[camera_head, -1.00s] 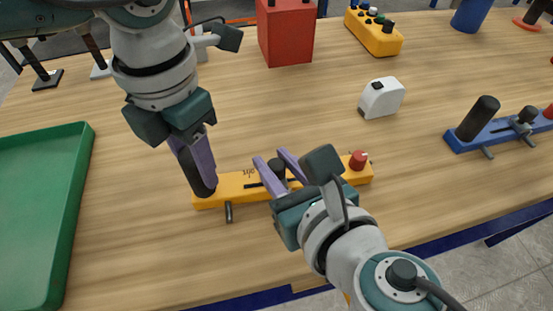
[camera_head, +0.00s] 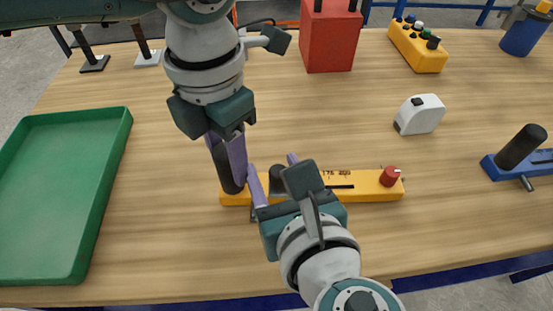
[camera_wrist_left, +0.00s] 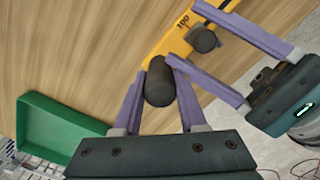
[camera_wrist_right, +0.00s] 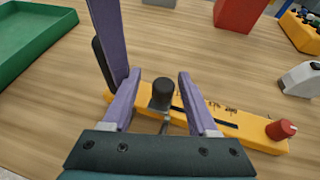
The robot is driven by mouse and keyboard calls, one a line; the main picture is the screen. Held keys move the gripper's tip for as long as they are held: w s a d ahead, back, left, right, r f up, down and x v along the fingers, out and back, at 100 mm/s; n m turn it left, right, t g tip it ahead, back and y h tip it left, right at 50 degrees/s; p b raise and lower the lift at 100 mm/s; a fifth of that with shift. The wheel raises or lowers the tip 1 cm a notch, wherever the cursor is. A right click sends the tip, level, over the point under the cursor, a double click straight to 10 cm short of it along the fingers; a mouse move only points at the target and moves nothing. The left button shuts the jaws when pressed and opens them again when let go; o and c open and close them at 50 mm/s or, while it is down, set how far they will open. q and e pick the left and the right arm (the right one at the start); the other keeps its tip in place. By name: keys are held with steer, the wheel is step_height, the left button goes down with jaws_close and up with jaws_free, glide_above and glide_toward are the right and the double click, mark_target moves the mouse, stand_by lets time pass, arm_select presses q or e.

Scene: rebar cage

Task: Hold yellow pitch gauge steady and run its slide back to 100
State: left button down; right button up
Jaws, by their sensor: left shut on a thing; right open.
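The yellow pitch gauge (camera_head: 365,186) lies on the wooden table, with a red knob (camera_head: 390,176) at its right end. My left gripper (camera_head: 234,165) is shut on the black upright handle (camera_wrist_left: 159,84) at the gauge's left end. The black slide knob (camera_wrist_right: 162,94) stands on the gauge near that handle; in the left wrist view it is next to the 100 mark (camera_wrist_left: 184,21). My right gripper (camera_head: 273,178) is open, its fingers on either side of the slide knob. Contact with the knob cannot be told.
A green tray (camera_head: 122,150) is at the left. A white tape measure (camera_head: 420,114) lies behind the gauge to the right. A blue gauge (camera_head: 494,167) is at the far right. A red block (camera_head: 331,40) and a yellow button box (camera_head: 424,54) stand at the back.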

arm_select(q)
steer(key=shift+d, duration=0.1)
arm_select(e)
steer(key=v, duration=1.2)
arm_select(q)
steer(key=shift+c, duration=1.9)
jaws_free()
